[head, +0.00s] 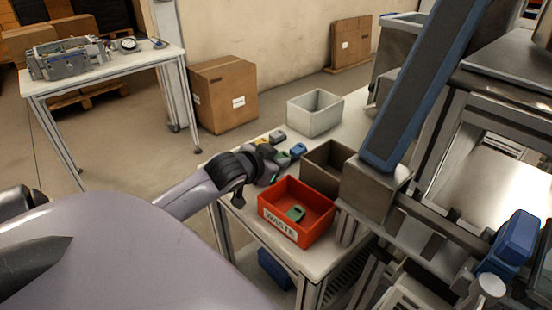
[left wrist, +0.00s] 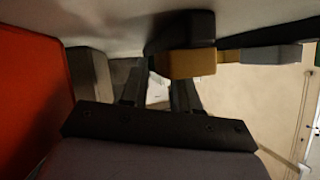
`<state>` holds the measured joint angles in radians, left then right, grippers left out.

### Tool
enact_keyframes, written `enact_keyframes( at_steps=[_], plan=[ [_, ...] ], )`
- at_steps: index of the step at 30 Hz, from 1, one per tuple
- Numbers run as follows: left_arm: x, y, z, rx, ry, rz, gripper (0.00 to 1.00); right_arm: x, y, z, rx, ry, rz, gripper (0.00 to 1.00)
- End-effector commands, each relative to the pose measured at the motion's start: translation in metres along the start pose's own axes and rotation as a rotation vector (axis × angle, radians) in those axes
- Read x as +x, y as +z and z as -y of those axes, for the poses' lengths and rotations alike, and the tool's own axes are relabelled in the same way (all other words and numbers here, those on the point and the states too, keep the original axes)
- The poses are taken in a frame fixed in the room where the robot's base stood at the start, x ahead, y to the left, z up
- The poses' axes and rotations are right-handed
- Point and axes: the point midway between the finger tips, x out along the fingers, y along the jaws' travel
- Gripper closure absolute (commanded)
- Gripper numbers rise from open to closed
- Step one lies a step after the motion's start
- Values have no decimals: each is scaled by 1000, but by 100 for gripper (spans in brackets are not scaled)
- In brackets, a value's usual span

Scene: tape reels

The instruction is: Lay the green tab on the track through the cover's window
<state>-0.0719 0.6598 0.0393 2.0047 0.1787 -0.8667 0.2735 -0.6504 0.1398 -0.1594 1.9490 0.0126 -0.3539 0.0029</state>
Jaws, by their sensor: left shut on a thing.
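A tab with a green top (head: 296,214) lies inside the red waste bin (head: 283,236). My left gripper (head: 282,160) is low over the table beside that bin, among several small coloured tabs. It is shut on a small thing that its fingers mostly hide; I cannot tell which. In the left wrist view the gripper's two dark fingers (left wrist: 157,95) point away from the camera. A yellow tab (left wrist: 192,63) with a dark base shows just beyond them. I cannot make out the cover's window or the track. My right gripper is not in view.
A blue tab (head: 298,150) lies near my left gripper. A brown bin (head: 322,158) and a pale grey bin (head: 315,112) stand behind the red one. A large machine frame with a slanted blue-edged beam (head: 415,85) closes off the right.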

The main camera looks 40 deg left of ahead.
Motion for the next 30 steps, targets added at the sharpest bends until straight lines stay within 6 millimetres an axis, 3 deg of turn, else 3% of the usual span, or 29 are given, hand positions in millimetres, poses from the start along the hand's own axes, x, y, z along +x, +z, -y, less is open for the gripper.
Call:
enact_keyframes(
  at_steps=[7, 8, 9, 10, 21, 30],
  plan=[
    [0, 1, 0, 0, 0, 0, 98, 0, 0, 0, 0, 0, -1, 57],
    [0, 0, 0, 0, 0, 0, 60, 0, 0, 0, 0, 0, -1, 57],
    [0, 0, 0, 0, 0, 0, 47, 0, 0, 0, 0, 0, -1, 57],
    [0, 0, 0, 0, 0, 0, 44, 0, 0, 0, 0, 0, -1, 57],
    [1, 4, -1, 0, -1, 1, 44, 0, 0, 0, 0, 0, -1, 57],
    [-38, 4, -1, 0, 1, 1, 44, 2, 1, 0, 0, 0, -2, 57]
  ],
)
